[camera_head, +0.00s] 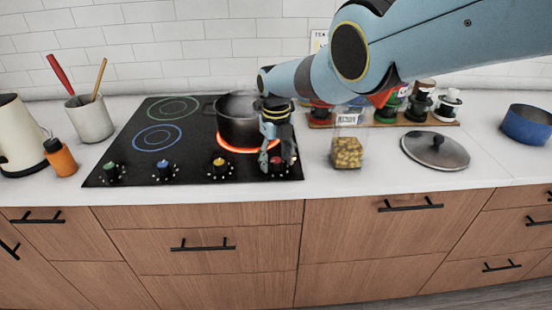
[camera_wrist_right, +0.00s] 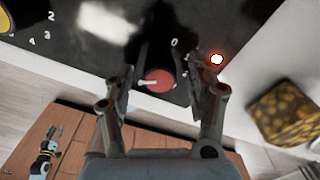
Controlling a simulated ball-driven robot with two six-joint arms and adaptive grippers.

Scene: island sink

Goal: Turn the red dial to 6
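The red dial (camera_wrist_right: 159,79) is on the front right of the black cooktop (camera_head: 130,150). In the right wrist view its white pointer mark points left, and a "0" is printed above it. My right gripper (camera_head: 278,158) reaches down over the dial. Its two fingers (camera_wrist_right: 160,85) stand apart on either side of the dial, with the dial between them; contact is not clear. In the head view the gripper covers part of the dial. A small blue and black part, apparently my left gripper (camera_wrist_right: 48,147), shows low at the left in the wrist view; its fingers are unclear.
A dark pot (camera_head: 238,128) stands on the glowing red burner, close behind my right gripper. Green, blue and yellow-topped knobs (camera_head: 219,166) line the cooktop's front edge to the left. A jar (camera_head: 346,152) and a pan lid (camera_head: 435,150) lie to the right.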

